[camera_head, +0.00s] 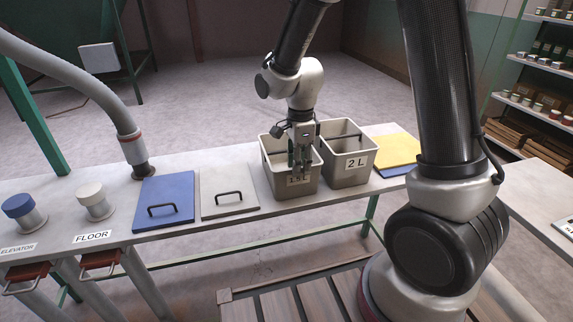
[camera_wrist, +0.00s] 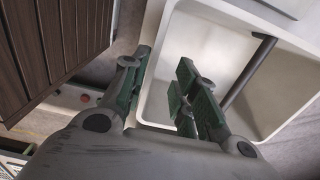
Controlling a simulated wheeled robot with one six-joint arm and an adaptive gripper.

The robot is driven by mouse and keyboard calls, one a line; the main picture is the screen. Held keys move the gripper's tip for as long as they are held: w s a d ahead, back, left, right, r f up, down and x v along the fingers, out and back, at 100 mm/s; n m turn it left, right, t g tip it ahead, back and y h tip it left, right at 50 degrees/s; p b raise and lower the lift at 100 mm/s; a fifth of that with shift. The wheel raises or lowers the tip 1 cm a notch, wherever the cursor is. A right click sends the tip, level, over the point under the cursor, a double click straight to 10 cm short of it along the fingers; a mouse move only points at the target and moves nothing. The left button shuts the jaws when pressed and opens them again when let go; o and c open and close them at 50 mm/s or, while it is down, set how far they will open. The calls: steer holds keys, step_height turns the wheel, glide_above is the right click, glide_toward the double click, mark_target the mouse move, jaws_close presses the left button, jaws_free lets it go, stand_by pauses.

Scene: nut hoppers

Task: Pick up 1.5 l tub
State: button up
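The 1.5 L tub (camera_head: 279,187) is an open grey-white bin with a "1.5 L" label on its front wall, standing on the table. A dark bar handle (camera_wrist: 247,75) crosses its opening in the wrist view. My gripper (camera_head: 300,168) points down at the tub's front rim, just above the label, and partly hides it. In the wrist view, my gripper (camera_wrist: 163,62) has its two fingers apart, with the near wall of the tub (camera_wrist: 205,45) between them. One finger is outside the wall and the other is inside. Contact with the wall cannot be told.
The 2 L tub (camera_head: 350,177) stands close on the right. A white lid (camera_head: 228,202) and a blue lid (camera_head: 165,188), both with black handles, lie to the left. A yellow board (camera_head: 398,149) lies at the right. A grey hose (camera_head: 90,75) comes down at the left.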

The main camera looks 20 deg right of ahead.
steer(key=f, duration=0.6)
steer(key=shift+s+a+f, duration=0.1)
steer(key=shift+s+a, duration=0.1)
steer(key=shift+s, duration=0.15)
jaws_close()
